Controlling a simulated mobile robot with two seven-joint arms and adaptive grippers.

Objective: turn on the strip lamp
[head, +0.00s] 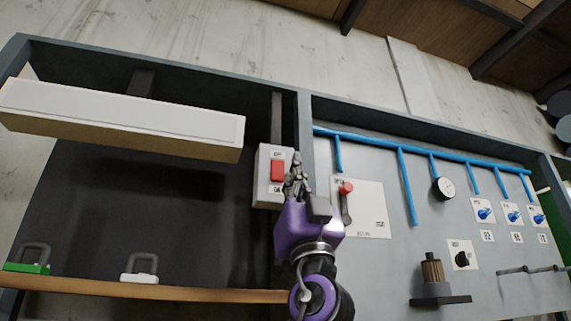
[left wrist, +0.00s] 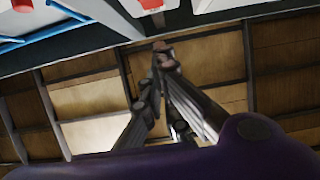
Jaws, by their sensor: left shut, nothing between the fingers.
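The strip lamp (head: 120,118) is a long white bar with a tan underside, mounted at the upper left of the panel; no glow shows on it. A pale switch box (head: 264,193) with a red rocker (head: 278,170) and labels above and below sits right of the lamp. My left gripper (head: 296,160) is shut and empty, its fingers pointing up beside the box's right edge and partly covering it; contact cannot be told. In the left wrist view, the closed fingers (left wrist: 162,50) stand near a white box with a red part (left wrist: 205,5) at the top edge.
A red-knobbed lever (head: 346,188) on a white plate is close right of my gripper. Blue pipes (head: 405,175), a gauge (head: 444,187) and several blue valves (head: 485,214) lie farther right. Padlock-like pieces (head: 141,270) stand on the wooden ledge (head: 200,293) at lower left.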

